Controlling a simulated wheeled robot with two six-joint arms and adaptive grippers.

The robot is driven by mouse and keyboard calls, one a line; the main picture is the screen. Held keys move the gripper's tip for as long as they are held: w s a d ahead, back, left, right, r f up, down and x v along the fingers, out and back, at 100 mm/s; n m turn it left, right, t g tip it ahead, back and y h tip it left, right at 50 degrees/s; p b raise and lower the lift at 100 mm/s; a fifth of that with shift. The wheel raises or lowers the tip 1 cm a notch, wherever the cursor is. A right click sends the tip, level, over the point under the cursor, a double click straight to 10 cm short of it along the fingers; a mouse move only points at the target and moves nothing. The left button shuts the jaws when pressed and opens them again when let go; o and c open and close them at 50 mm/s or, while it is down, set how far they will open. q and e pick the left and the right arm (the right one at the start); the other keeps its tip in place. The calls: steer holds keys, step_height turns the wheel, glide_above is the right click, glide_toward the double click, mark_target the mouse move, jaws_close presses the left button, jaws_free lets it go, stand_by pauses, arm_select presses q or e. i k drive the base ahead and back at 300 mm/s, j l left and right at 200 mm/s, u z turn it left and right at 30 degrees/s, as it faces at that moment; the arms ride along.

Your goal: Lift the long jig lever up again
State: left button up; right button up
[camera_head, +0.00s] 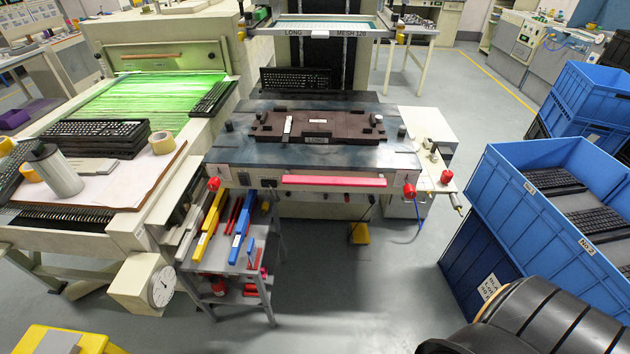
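A dark brown jig (345,131) lies on the grey-blue printing table (230,151) in the middle of the view. A small pale upright piece (288,125) stands on its left half and may be the lever; it is too small to tell for sure. Small dark blocks and pins sit around the jig's edge, and a round knob (376,119) is at its right end. No keyboard lies on the jig. Neither of my grippers shows in the view.
A screen frame marked LONG MESH 120 (320,33) hangs above the back. A red bar (333,181) runs along the table front, with red buttons (409,190) nearby. Keyboards (95,137) stack at left; blue crates (530,205) stand at right. A tool cart (258,262) stands front left.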

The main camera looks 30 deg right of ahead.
mark_target(285, 138)
steer(key=i+l, duration=0.15)
steer(key=l, duration=0.25)
steer(key=i+l, duration=0.2)
steer(key=l, duration=0.15)
steer(key=i+l+u, duration=0.1)
steer(key=l, duration=0.3)
